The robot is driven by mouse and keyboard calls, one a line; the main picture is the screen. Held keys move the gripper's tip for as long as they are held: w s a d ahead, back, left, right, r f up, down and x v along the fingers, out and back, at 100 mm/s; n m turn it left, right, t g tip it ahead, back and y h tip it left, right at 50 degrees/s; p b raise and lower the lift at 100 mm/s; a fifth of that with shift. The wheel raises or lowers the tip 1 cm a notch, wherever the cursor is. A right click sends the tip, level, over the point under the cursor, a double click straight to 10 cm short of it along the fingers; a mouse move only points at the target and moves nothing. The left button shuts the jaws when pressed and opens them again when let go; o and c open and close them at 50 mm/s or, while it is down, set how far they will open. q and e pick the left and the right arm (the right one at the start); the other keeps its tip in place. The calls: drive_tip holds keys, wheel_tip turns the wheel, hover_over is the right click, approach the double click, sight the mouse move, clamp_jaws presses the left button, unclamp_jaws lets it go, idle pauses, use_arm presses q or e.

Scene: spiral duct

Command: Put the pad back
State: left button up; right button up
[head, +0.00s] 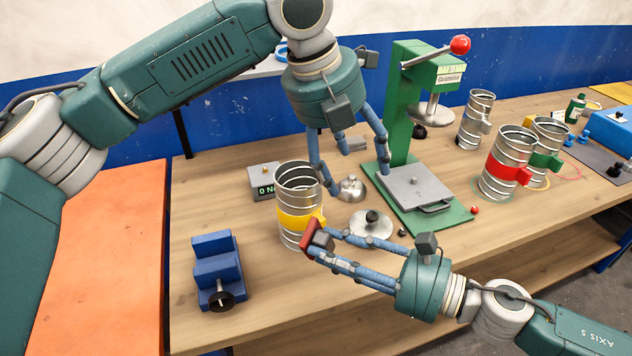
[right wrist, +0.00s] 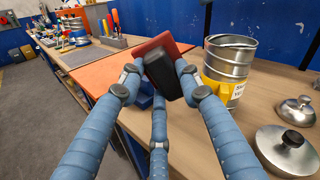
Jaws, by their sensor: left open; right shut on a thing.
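My right gripper (head: 322,244) is shut on a pad (head: 311,236) with a red plate and a dark block. It holds the pad just in front of the spiral duct with the yellow band (head: 297,178). In the right wrist view the pad (right wrist: 160,52) sits tilted between the fingers, left of that duct (right wrist: 229,62). I cannot tell whether pad and duct touch. My left gripper (head: 356,185) is open, fingers pointing down, around or above a small silver dome (head: 351,188), beside the green press (head: 400,120).
A round lid with black knob (head: 371,222) lies between the duct and the press. A blue vise (head: 216,268) stands at the front left. A small display box (head: 264,180) is behind the duct. Ducts with red (head: 506,165) and green bands stand right. The front middle table is clear.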

sight(316, 228)
use_arm(q)
drive_tip(key=s+a+y, duration=0.1)
drive_tip(key=s+a, duration=0.1)
drive_tip(key=s+a+m+g+y, duration=0.1)
drive_tip(key=s+a, duration=0.1)
drive_tip(key=s+a+r+m+g+y, duration=0.1)
drive_tip(key=s+a, duration=0.1)
drive_tip(key=s, duration=0.1)
drive_tip(key=shift+y, duration=0.3)
use_arm(e)
drive_tip(key=shift+a, duration=0.1)
use_arm(q)
drive_tip(key=shift+f, duration=0.25)
wheel_tip(316, 228, down, 11)
drive_tip(key=shift+f, duration=0.2)
drive_tip(key=shift+s+d, duration=0.1)
drive_tip(key=c, duration=1.3)
drive_tip(key=shift+c, duration=0.5)
use_arm(e)
drive_tip(key=o, duration=1.2)
drive_tip(key=shift+w, duration=0.1)
